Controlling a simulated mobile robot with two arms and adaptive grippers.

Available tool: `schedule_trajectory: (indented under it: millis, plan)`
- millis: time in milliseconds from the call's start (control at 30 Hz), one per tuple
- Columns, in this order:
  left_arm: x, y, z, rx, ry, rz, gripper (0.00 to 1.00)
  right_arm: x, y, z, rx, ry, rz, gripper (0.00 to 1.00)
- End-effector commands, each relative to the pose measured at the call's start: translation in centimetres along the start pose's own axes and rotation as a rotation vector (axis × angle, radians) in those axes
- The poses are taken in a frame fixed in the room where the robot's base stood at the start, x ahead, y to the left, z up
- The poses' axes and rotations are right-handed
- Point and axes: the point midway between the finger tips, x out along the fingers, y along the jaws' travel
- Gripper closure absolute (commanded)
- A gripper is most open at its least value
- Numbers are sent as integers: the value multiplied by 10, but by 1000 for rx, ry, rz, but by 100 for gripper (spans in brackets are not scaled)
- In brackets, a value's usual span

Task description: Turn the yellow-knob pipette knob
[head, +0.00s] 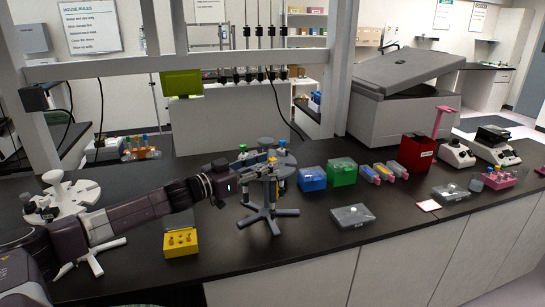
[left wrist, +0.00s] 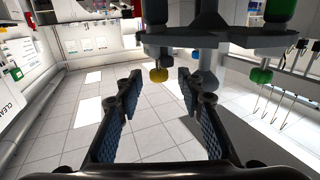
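The yellow knob (head: 272,160) sits on a pipette at the grey pipette stand (head: 267,213) in the middle of the bench. In the left wrist view the yellow knob (left wrist: 159,75) shows at upper centre, near the gap between the fingertips. My left gripper (left wrist: 160,82) is open, with its two dark padded fingers apart and no visible contact with the knob. In the head view my left gripper (head: 247,163) reaches the stand from the left, and its fingertips are partly lost among the pipettes. A green knob (left wrist: 262,75) hangs to the right. My right gripper is not in view.
A yellow tip box (head: 181,242) lies in front of my left arm. Blue (head: 312,178) and green (head: 342,171) boxes stand right of the stand, with a grey box (head: 353,216) nearer the front edge. A white round stand (head: 75,195) is at the left.

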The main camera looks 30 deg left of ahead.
Motion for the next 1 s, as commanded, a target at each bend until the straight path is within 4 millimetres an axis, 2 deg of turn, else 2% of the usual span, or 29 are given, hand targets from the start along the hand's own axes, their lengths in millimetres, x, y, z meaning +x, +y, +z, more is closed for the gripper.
schedule_trajectory:
  millis: [33, 300, 700, 767, 1000]
  plan:
    - [5, 1, -5, 0, 4, 2, 65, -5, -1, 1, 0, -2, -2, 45]
    - [25, 0, -2, -2, 2, 0, 65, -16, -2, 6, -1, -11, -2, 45]
    - [29, 1, 0, 1, 0, 2, 65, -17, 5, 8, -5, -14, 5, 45]
    - [29, 1, 0, 1, 0, 1, 69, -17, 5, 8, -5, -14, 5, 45]
    - [29, 1, 0, 1, 0, 1, 96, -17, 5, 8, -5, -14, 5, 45]
